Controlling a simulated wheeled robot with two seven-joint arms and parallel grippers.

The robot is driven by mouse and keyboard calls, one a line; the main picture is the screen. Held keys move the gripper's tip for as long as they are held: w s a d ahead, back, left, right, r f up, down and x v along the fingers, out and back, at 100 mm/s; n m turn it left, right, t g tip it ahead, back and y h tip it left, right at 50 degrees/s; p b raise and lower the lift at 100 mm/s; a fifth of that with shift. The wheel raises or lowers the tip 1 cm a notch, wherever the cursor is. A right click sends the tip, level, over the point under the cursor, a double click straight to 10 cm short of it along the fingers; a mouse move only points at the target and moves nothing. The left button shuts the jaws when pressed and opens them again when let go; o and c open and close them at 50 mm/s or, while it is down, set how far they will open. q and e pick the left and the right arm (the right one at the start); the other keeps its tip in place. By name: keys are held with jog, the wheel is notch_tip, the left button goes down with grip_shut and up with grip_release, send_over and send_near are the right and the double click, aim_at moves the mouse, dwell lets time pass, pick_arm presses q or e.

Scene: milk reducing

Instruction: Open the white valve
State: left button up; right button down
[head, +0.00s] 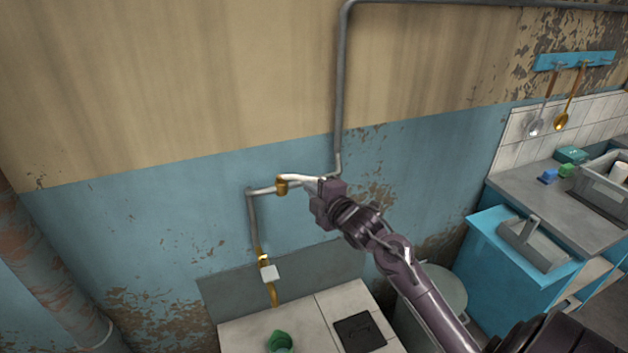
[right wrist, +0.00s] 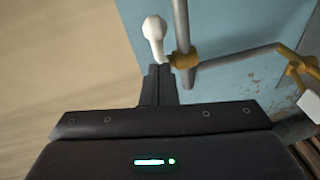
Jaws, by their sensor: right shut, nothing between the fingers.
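The white valve handle (head: 298,178) is a slim lever on a brass valve body (head: 282,186), set in the grey pipe on the wall. The lever points right in the head view, roughly along the pipe. My right gripper (head: 319,184) is at the lever's right end in that view. In the right wrist view the white handle (right wrist: 154,32) rises just beyond my right gripper's fingertips (right wrist: 158,68), with the brass body (right wrist: 183,60) to their right. The fingers are together and empty. I cannot tell whether they touch the lever. My left gripper is out of view.
The grey pipe (head: 340,90) runs up the wall and along the top. A lower brass fitting with a white part (head: 269,272) is on the pipe below. A white-topped unit (head: 318,310) stands beneath. A blue cabinet (head: 510,265) and grey counter are at the right.

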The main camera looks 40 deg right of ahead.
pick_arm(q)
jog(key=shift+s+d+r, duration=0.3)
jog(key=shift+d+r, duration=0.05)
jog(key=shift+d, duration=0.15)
pick_arm(e)
jog(key=shift+w+d+f, duration=0.15)
jog(key=shift+w+d, duration=0.3)
jog(key=shift+d, duration=0.15)
